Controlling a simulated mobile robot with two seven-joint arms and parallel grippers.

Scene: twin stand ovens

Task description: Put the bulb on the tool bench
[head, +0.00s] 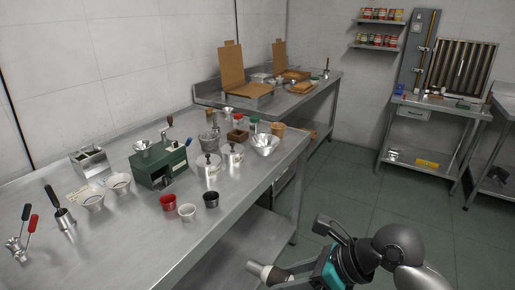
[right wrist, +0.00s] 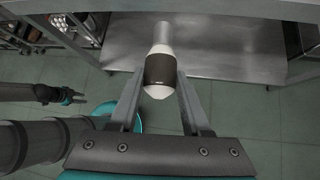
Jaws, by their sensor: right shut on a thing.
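The bulb (head: 257,269) is pale with a dark band around its middle. In the right wrist view the bulb (right wrist: 160,70) stands between the fingers of my right gripper (right wrist: 161,92), pale narrow end pointing away from the gripper. My right gripper (head: 284,274) is shut on it, held out over the floor in front of the long steel counter. The tool bench appears to be the small steel bench (head: 440,104) at the back right, with a tall panel behind it. My left gripper (right wrist: 76,97) shows small at the left of the right wrist view; its jaws are unclear.
The long steel counter (head: 110,235) on the left carries a green machine (head: 160,167), cups and bowls. A second counter (head: 325,83) behind it holds open cardboard boxes (head: 232,65). The green floor (head: 350,180) between the counters and the back-right bench is clear.

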